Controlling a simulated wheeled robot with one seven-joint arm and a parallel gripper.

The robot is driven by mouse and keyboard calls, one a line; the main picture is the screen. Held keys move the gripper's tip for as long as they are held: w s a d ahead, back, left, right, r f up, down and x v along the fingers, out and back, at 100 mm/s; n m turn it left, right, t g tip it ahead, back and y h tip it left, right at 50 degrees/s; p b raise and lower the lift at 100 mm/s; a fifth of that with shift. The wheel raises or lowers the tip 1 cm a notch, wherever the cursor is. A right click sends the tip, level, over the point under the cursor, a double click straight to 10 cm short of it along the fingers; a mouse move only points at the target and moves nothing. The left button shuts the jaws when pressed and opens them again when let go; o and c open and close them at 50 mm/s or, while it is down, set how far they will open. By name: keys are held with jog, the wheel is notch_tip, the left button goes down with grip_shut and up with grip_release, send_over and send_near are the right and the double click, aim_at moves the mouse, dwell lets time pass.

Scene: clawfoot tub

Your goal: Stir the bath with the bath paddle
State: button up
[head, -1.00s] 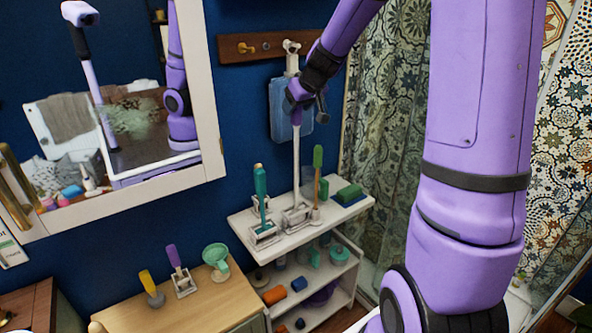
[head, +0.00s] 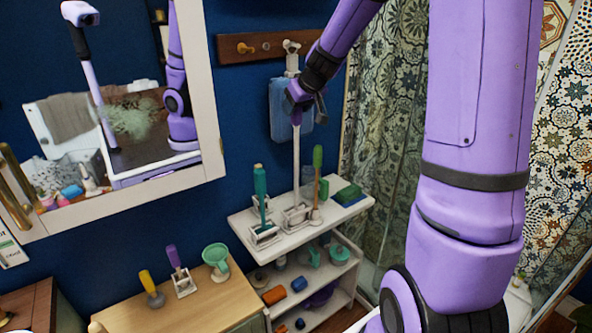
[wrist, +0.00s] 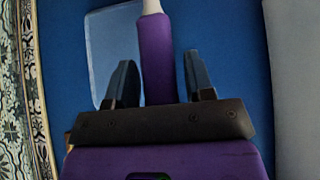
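A long tool with a white shaft (head: 296,160) rises from a white stand (head: 295,219) on the upper shelf. It looks like the bath paddle, but its lower end is hidden in the stand. Its purple grip (wrist: 157,60) shows in the wrist view. My gripper (head: 306,104) is at the top of this tool. In the wrist view the dark fingers (wrist: 160,84) stand on either side of the grip, with gaps visible, so my gripper looks open around it. The tool stands nearly upright. The bath is not directly in view.
Teal-handled (head: 260,190) and green-handled (head: 317,165) tools stand close by on the white shelf (head: 345,215). A blue translucent item (head: 277,105) hangs behind my gripper below a wooden rail (head: 230,48). A wooden cabinet (head: 210,305) with small tools is at lower left.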

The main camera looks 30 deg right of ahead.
grip_shut()
jog(key=shift+r, duration=1.2)
jog(key=shift+r, duration=0.95)
dwell(0.5)
jog(key=shift+r, duration=2.75)
